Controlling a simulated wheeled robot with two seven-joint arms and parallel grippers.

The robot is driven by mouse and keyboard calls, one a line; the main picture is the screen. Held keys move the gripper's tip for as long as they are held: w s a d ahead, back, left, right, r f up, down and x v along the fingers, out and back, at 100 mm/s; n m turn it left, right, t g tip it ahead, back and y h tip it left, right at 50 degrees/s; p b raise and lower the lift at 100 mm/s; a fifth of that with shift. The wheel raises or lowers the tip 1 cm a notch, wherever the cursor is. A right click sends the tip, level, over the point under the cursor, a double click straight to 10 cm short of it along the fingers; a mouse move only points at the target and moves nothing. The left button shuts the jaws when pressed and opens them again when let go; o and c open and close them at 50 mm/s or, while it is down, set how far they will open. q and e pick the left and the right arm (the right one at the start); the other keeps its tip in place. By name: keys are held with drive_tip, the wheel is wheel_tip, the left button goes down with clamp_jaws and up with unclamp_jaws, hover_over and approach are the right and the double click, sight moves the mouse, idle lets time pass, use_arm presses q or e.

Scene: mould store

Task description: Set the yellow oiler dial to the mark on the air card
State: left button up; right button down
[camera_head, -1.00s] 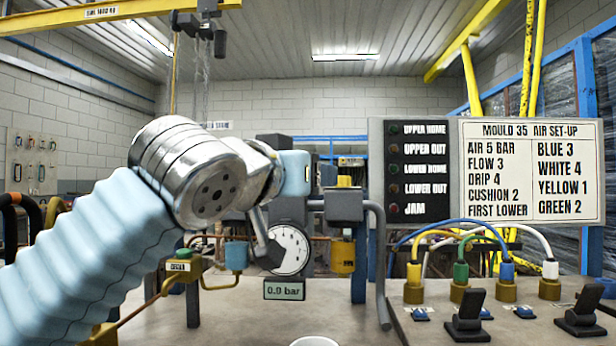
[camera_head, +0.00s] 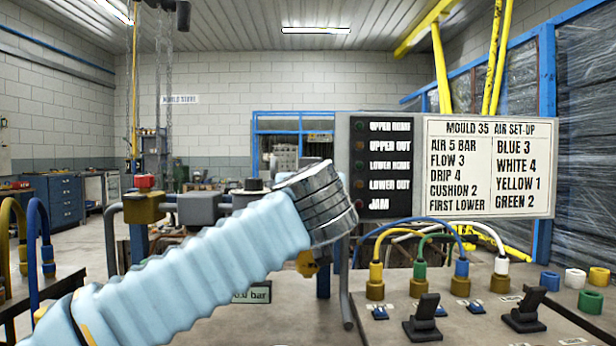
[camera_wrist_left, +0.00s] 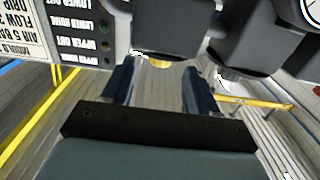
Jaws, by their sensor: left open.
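My left gripper (camera_wrist_left: 157,88) is open in the wrist view, its two dark fingers reaching toward the underside of a dark block (camera_wrist_left: 172,28). A small yellow part (camera_wrist_left: 158,63), probably of the oiler, shows under that block, between the fingertips and apparently beyond them. No dial scale is readable. In the head view my left wrist hides the gripper and most of the oiler; an orange-yellow bit (camera_head: 308,266) shows below the wrist. The white air card (camera_head: 488,165) reads AIR 5 BAR, FLOW 3, DRIP 4, CUSHION 2, FIRST LOWER, with colour numbers at right.
A second dark block (camera_wrist_left: 242,45) is close beside the fingers, with a gauge (camera_wrist_left: 311,10) past it. The bar readout (camera_head: 254,294) is partly covered by my arm. Coloured hoses (camera_head: 462,240) and black levers (camera_head: 424,320) stand at the right of the bench.

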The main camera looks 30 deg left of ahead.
use_arm(q)
drive_tip(key=shift+x, duration=1.3)
